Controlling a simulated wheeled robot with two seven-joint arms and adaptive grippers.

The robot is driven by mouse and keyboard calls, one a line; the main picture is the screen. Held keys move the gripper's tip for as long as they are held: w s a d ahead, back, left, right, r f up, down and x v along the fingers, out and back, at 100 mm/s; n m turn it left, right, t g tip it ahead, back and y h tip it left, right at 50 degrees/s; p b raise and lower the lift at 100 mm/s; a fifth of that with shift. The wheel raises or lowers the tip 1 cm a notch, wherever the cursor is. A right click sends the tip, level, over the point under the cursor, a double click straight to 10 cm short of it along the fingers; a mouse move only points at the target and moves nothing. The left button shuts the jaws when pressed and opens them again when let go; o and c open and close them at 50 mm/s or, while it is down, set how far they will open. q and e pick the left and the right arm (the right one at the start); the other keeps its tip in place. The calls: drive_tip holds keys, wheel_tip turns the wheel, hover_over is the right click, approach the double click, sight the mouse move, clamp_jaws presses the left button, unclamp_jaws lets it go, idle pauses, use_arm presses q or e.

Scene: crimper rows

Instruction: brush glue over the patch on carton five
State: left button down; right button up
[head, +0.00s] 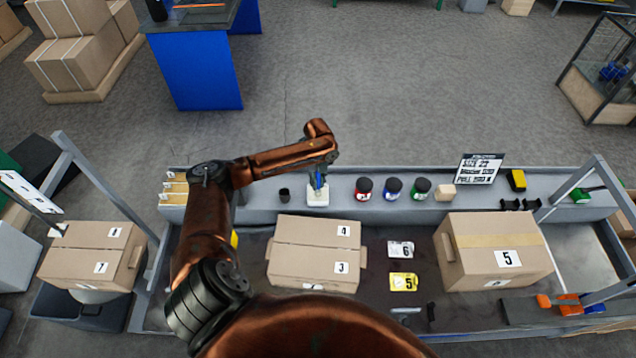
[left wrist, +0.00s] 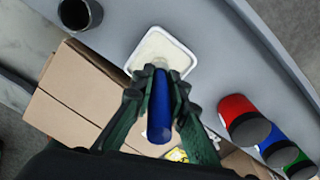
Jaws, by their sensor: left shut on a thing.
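My left gripper (head: 318,178) is shut on a blue-handled brush (left wrist: 160,105), over the back shelf. The brush points down at a square white tub (head: 318,198) with pale content, which also shows in the left wrist view (left wrist: 163,47). The brush's tip is at or in the tub; I cannot tell how deep. Carton five (head: 478,276) stands closed at the right of the bench, with a tan strip (head: 498,241) across its top and a white label "5". I cannot make out a separate patch on it. My right gripper is not in view.
Cards marked 6 (head: 400,249) and 5 (head: 404,282) lie between the cartons. A dark cup (head: 284,195), red (head: 364,188), blue (head: 393,188) and green (head: 420,188) jars and a sign (head: 480,169) stand on the shelf.

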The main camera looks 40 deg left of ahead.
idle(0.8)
use_arm(q)
drive_tip(key=shift+s+f+p, duration=0.1)
drive_tip(key=shift+f+p, duration=0.05)
drive_tip(key=shift+p, duration=0.15)
idle(0.5)
wheel_tip(320, 180, up, 7)
drive_tip(key=p, duration=0.7)
idle(0.9)
